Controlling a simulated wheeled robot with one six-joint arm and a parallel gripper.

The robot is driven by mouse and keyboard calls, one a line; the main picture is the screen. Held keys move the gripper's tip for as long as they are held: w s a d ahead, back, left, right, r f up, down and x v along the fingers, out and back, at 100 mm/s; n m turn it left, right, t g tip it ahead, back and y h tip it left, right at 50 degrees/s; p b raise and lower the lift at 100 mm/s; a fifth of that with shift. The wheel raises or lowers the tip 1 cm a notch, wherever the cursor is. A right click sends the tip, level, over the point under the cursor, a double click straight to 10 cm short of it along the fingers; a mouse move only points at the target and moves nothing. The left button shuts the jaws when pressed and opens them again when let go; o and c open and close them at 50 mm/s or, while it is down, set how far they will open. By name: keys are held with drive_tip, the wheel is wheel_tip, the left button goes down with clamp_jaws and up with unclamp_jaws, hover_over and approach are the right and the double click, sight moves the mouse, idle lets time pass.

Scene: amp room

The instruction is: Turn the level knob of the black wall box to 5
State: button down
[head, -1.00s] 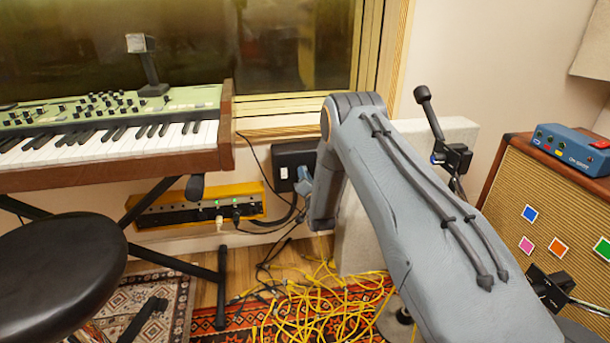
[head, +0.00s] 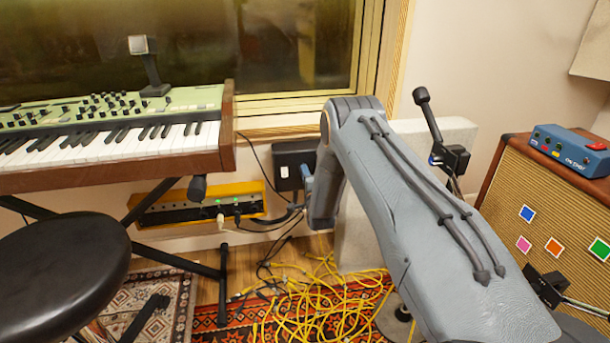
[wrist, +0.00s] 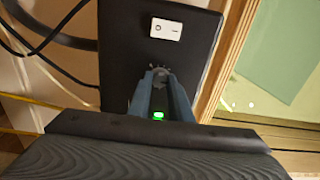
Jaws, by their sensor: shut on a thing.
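The black wall box (head: 291,153) is on the wall below the window, left of my arm in the head view. In the wrist view the box (wrist: 118,45) fills the upper middle, with a white rocker switch (wrist: 166,29) on its face. My gripper (wrist: 161,78) reaches the box face, its two blue-grey fingers close together around a small dark part, which I take for the level knob (wrist: 160,71). Most of the knob is hidden between the fingers, and I cannot read its scale or pointer. A green light (wrist: 158,115) shows between the fingers.
A yellow unit (head: 258,190) with plugged cables is on the wall left of the box. A keyboard (head: 120,140) on a stand and a black stool (head: 55,265) are at left. Yellow cable (head: 320,305) lies on the floor. An amplifier (head: 545,200) stands at right.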

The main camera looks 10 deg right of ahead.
drive_tip(key=shift+d+f, duration=0.1)
idle(0.4)
drive_tip(key=c, duration=1.6)
unclamp_jaws()
drive_tip(key=shift+s, duration=0.15)
drive_tip(key=s+p, duration=0.2)
drive_tip(key=s, duration=0.5)
drive_tip(key=shift+s, duration=0.3)
